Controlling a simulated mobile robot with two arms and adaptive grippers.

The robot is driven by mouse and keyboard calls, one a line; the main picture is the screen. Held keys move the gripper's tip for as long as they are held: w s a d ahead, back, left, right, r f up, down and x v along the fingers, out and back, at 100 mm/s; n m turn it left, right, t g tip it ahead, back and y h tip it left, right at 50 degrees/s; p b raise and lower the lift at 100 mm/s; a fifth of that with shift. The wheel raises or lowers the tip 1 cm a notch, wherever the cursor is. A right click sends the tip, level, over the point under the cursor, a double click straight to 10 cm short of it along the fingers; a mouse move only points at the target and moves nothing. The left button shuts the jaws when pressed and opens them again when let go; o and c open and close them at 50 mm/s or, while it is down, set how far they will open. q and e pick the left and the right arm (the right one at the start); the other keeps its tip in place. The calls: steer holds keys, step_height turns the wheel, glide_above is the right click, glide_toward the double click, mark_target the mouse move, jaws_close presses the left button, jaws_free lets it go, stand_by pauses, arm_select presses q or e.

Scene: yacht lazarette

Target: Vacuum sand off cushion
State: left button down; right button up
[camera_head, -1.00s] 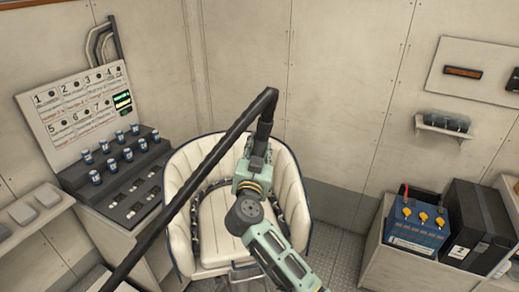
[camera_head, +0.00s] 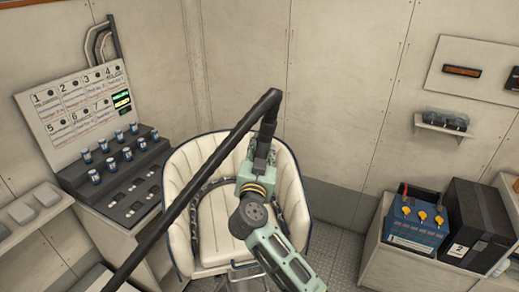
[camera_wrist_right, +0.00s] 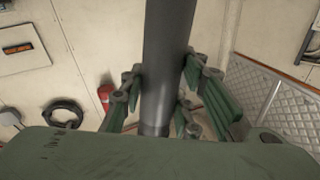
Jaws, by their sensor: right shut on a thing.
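The cream ribbed seat cushion (camera_head: 218,228) lies in the bucket chair (camera_head: 182,178) at the middle of the head view. My right arm covers part of it, and I cannot make out sand on it. My right gripper (camera_wrist_right: 158,105) is shut on a dark vacuum wand (camera_wrist_right: 167,60), with green fingers on both sides of the tube. In the head view the wand (camera_head: 196,182) runs from the upper middle down to the lower left, in front of the chair. Its nozzle end is not clear to me. My left gripper is not in view.
A console with several blue-white cylinders (camera_head: 110,160) and a numbered panel (camera_head: 75,108) stands left of the chair. A blue battery (camera_head: 415,225) and a black box (camera_head: 478,222) sit on a bench at the right. Grey floor (camera_head: 335,250) shows right of the chair.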

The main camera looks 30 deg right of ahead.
mark_target(258, 152)
steer(key=shift+s+d+r, duration=0.1)
steer(key=shift+s+d, duration=0.2)
steer(key=shift+s, duration=0.65)
steer(key=shift+s+d+r, duration=0.1)
steer(key=shift+s+d, duration=0.15)
steer(key=shift+s, duration=0.7)
steer(key=shift+f, duration=0.15)
steer(key=shift+a, duration=0.15)
steer(key=shift+w+a, duration=0.5)
steer(key=shift+a, duration=0.4)
steer(key=shift+w+a, duration=0.5)
steer(key=shift+a, duration=0.35)
steer(key=shift+d, duration=0.1)
step_height(258, 152, up, 8)
stand_by(0.7)
steer(key=shift+s, duration=0.1)
stand_by(0.4)
